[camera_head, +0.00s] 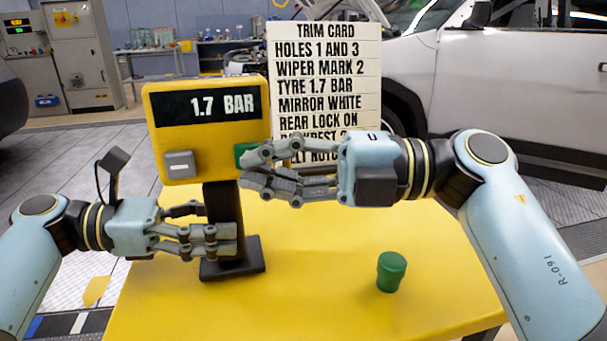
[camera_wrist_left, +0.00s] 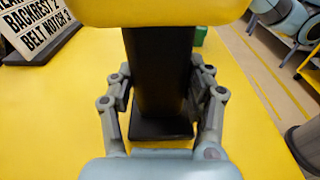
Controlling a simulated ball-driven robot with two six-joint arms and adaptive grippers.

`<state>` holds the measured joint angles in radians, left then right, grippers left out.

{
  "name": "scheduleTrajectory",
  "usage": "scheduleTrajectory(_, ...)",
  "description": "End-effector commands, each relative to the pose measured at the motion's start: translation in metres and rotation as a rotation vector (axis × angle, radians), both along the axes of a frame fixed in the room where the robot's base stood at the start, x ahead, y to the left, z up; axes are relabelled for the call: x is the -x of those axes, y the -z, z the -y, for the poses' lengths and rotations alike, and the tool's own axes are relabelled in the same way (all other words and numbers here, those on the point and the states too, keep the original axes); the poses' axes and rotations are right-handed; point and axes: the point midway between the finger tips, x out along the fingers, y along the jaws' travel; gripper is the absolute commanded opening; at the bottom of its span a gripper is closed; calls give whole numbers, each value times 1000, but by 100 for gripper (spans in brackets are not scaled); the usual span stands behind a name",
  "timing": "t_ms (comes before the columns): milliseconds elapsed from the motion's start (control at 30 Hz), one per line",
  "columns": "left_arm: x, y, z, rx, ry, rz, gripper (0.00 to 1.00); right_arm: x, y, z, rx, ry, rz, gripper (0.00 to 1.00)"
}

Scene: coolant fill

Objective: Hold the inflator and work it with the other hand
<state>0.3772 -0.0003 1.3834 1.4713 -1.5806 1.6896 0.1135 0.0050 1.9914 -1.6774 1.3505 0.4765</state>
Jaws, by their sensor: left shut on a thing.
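The inflator has a yellow head (camera_head: 205,105) with a black display reading 1.7 BAR, a grey button (camera_head: 179,164), a green button (camera_head: 240,152), and a dark post (camera_head: 224,205) on a flat base (camera_head: 232,268). My left gripper (camera_head: 222,228) is shut on the post below the head. In the left wrist view its fingers lie on both sides of the post (camera_wrist_left: 160,70). My right gripper (camera_head: 250,172) has its fingertips at the green button, partly hiding it. I cannot tell whether they touch it or how far the fingers are closed.
A yellow table (camera_head: 320,300) carries the inflator and a green capped cylinder (camera_head: 391,272) at the right. A trim card (camera_head: 325,60) stands behind, its lower lines partly hidden by my right gripper. It lists TYRE 1.7 BAR. A white car (camera_head: 530,80) is at the back right. The table's front middle is clear.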

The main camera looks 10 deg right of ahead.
Motion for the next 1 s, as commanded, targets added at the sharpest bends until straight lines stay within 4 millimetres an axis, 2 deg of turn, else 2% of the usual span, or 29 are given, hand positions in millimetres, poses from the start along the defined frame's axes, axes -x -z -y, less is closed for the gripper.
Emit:
scheduleTrajectory(167,3,4,0,-4,7,-7,26,9,1,0,0,4,0,0)
scheduleTrajectory(333,2,3,0,-3,5,-4,25,43,1,0,0,2,-1,0)
scheduleTrajectory(700,1,0,0,1,3,1,25,57,2,68,8,-1,-2,0)
scheduleTrajectory(1000,0,-1,0,2,2,2,25,64,1,95,3,-1,-1,0)
